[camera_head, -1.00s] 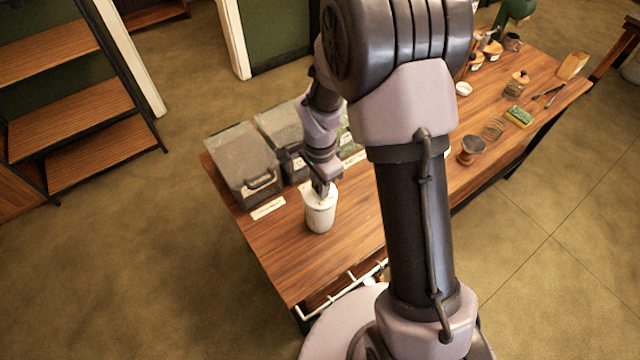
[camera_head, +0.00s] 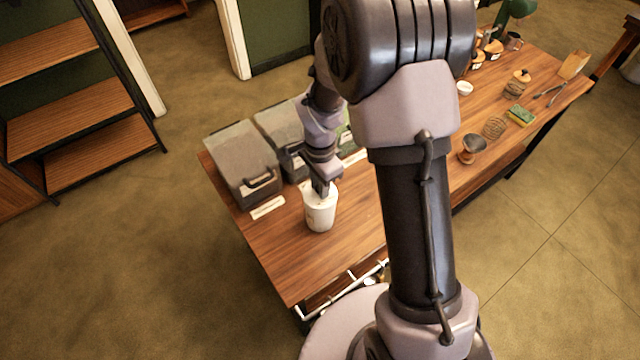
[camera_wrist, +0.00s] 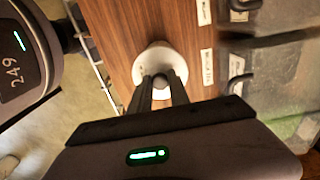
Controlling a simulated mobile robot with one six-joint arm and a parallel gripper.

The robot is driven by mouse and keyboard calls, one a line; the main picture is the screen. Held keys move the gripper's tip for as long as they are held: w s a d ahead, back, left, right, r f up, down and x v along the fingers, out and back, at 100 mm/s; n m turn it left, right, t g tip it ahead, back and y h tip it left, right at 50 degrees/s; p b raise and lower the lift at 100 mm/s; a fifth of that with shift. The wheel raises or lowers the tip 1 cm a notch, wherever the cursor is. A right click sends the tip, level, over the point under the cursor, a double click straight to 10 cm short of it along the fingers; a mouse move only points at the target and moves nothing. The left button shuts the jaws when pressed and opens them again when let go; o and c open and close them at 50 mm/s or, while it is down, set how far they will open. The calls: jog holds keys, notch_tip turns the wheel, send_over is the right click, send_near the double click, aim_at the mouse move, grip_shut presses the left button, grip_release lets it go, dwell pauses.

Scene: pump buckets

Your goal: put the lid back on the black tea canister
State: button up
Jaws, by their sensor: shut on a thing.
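A white canister (camera_head: 320,216) stands upright on the wooden table near its front left part. Its white round top shows in the wrist view as a pale lid (camera_wrist: 150,58) with a dark knob. My gripper (camera_head: 321,190) points down at the canister's top, and its fingers (camera_wrist: 161,82) are shut on the knob of the lid. The lid is at the canister's mouth; I cannot tell whether it is fully seated. The writing on the canister is too small to read.
Grey lidded bins (camera_head: 243,165) stand behind the canister, with white label strips (camera_head: 268,207) before them. A white rail (camera_head: 340,287) runs along the table's near edge. A round dark-topped item (camera_head: 473,147), a sponge (camera_head: 520,115) and small jars (camera_head: 517,82) lie further right.

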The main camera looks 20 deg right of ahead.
jog(key=shift+f, duration=0.15)
jog(key=o, duration=1.4)
notch_tip(320, 180, up, 6)
jog(key=p, duration=0.3)
jog(key=shift+f+p, duration=0.15)
jog(key=shift+p, duration=0.15)
jog(key=shift+f, duration=0.1)
grip_shut()
dwell(0.5)
jog(key=shift+f+b, duration=1.95)
jog(key=shift+b, duration=0.05)
jog(key=shift+r, duration=0.15)
dwell(0.3)
